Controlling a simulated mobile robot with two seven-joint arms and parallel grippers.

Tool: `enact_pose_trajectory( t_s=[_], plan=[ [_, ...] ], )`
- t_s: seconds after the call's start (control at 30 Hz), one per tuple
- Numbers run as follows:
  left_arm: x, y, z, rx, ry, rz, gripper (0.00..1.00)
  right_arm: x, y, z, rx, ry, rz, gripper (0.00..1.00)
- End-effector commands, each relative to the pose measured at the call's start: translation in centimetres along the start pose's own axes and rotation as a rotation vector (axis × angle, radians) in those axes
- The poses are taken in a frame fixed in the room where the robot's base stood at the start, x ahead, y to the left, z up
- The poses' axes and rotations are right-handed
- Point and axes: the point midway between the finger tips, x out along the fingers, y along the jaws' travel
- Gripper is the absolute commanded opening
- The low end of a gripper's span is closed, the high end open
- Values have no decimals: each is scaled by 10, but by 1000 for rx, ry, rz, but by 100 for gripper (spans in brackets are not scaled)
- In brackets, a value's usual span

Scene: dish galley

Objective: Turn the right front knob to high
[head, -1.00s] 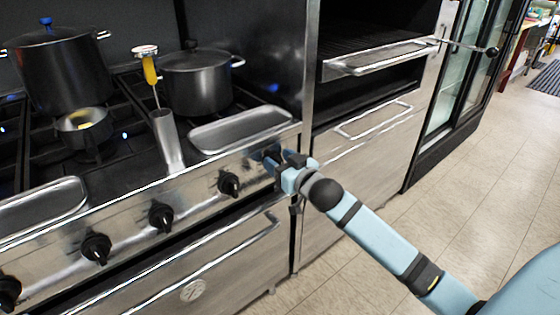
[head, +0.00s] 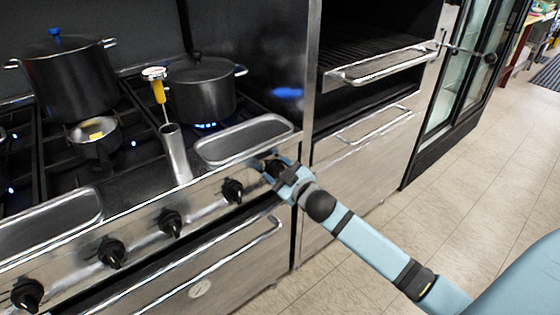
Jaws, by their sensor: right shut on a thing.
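The right front knob (head: 272,163) is at the right end of the stove's steel front panel, mostly hidden by my gripper. My right gripper (head: 276,171) is shut on this knob, with its arm reaching in from the lower right. The knob's pointer is covered, so its setting cannot be read. A blue flame (head: 206,125) shows under the dark right-hand pot (head: 203,88). My left gripper is not in view.
Several other black knobs, such as the neighbouring one (head: 233,190), line the panel to the left. An oven handle (head: 240,245) runs below. A steel tray (head: 243,138), a cylinder (head: 176,152) and a small pan (head: 95,137) are on the stovetop. The floor at right is clear.

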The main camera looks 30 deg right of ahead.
Motion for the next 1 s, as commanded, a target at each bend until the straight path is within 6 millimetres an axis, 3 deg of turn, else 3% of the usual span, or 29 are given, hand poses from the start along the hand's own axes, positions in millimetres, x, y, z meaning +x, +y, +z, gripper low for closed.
enact_pose_trajectory(
  t_s=[1.0],
  plan=[
    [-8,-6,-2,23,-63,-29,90,0,-17,8,-960,1,1,30]
  ],
)
